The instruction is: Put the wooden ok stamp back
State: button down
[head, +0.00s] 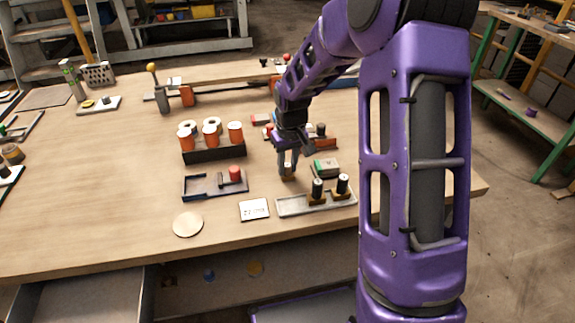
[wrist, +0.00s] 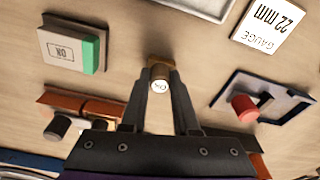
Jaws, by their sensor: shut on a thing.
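In the wrist view my gripper (wrist: 160,76) is shut on a small wooden stamp (wrist: 160,73), which has a white round end with small dark lettering, seemingly OK. The stamp's brown lower part (head: 287,176) shows below the fingers in the head view. I cannot tell whether it touches the table. The tray's edge (wrist: 228,10) also shows in the wrist view.
A green-sided box (head: 326,168) lies right of the gripper, also in the wrist view (wrist: 70,48). A blue-edged tray (head: 200,187) with a red-topped piece (wrist: 245,108) is left. A gauge card (head: 254,210), round disc (head: 188,225) and black cup rack (head: 213,153) stand nearby. Bare table lies left.

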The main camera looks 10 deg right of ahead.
jog(key=c, duration=0.7)
grip_release()
jog(key=shift+f, duration=0.1)
jog(key=shift+o, duration=0.2)
notch_tip(320, 180, up, 12)
jog(key=s+p, duration=0.1)
jog(key=p, duration=0.1)
jog(key=shift+s+d, duration=0.15)
jog(key=shift+s, duration=0.1)
jog(key=shift+r, duration=0.2)
